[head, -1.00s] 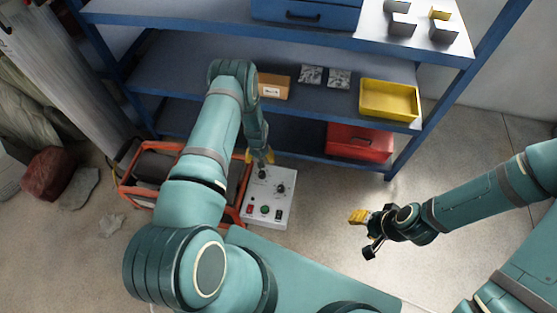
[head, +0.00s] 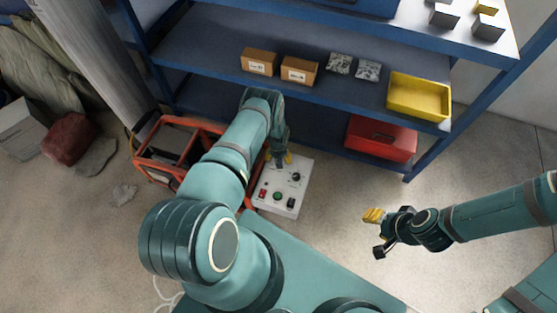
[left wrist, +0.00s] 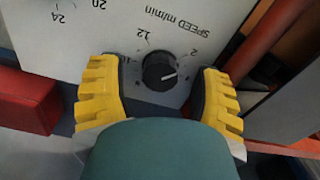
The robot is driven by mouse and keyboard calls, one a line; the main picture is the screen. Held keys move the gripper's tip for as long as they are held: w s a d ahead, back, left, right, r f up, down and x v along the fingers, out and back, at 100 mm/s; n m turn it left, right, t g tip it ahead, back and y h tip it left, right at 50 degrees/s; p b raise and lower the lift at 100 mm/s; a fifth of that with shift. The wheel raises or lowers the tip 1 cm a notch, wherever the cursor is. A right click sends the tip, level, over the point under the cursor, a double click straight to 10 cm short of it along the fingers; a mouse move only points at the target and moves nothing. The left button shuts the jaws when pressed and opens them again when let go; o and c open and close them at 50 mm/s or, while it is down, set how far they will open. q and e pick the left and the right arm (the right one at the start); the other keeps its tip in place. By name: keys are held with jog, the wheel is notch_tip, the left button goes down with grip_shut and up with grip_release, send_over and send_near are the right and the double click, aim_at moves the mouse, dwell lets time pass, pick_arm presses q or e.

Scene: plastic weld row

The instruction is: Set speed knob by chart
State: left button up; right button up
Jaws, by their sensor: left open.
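In the left wrist view the black speed knob (left wrist: 159,70) sits between the open yellow fingers of my left gripper (left wrist: 160,92), with a gap at each side. Its white line points right and slightly up. The "SPEED m/min" print (left wrist: 160,22) is upside down, with a 12 and a 2 legible. My right gripper (head: 374,216) hangs above bare floor, away from the box. No chart is recognisable.
An orange-framed crate (head: 150,165) stands left of the control box. A blue shelf rack (head: 330,95) behind carries two brown boxes (head: 299,69), a yellow bin (head: 419,97) and a red case (head: 381,138). The floor at right is clear.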

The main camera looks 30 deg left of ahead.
pick_arm(q)
jog(key=shift+f, duration=0.25)
grip_shut()
